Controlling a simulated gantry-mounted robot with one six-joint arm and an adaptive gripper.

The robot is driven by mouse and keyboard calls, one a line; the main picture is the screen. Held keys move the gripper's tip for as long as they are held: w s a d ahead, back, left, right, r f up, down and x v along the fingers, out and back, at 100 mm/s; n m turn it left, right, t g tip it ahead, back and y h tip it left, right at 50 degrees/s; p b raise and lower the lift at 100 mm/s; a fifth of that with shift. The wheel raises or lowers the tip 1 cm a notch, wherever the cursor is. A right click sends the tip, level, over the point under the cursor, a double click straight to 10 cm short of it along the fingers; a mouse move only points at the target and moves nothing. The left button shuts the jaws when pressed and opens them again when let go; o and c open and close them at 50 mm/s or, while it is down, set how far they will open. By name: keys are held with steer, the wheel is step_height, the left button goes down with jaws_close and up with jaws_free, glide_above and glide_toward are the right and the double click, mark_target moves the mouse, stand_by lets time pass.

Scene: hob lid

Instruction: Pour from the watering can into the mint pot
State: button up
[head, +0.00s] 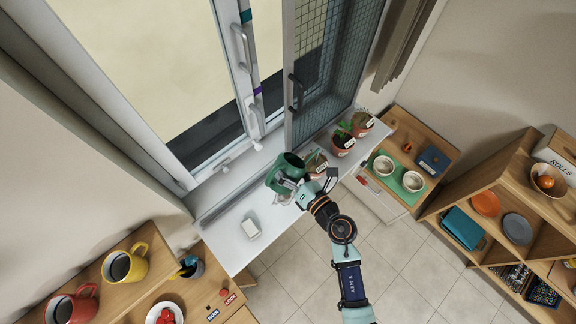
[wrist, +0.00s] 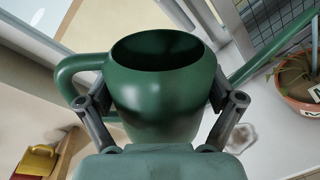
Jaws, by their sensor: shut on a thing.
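The green watering can (head: 285,171) is in my gripper (head: 291,184) over the white windowsill in the head view. In the wrist view the can (wrist: 160,95) fills the middle, with my gripper (wrist: 160,100) shut around its body, one finger on each side. Its handle is at left and its spout runs to the upper right. It looks about upright. Several labelled terracotta pots stand in a row on the sill to its right: the nearest pot (head: 316,163), a middle pot (head: 343,140) and a far pot (head: 362,123). I cannot read which label says mint.
The windowsill (head: 226,232) holds a small white block (head: 250,228). An open window sash (head: 325,70) stands behind the pots. A yellow mug (head: 125,264) and a red mug (head: 72,306) are at lower left. Two white cups (head: 413,181) are on a green mat at right.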

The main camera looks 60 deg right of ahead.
steer(key=shift+d+r+m+p, duration=0.15)
steer(key=shift+r+m+p, duration=0.15)
steer(key=shift+r+p, duration=0.15)
stand_by(0.3)
step_height(320, 180, down, 10)
steer(key=n+h+b, duration=0.1)
steer(key=n+b, duration=0.5)
steer(key=b, duration=0.8)
steer(key=shift+n+t, duration=0.4)
steer(key=shift+n, duration=0.5)
step_height(320, 180, up, 5)
steer(key=p, duration=0.3)
steer(key=shift+f, duration=0.1)
steer(key=shift+d+r+n, duration=0.1)
steer(key=shift+r+n, duration=0.2)
steer(key=shift+r, duration=0.2)
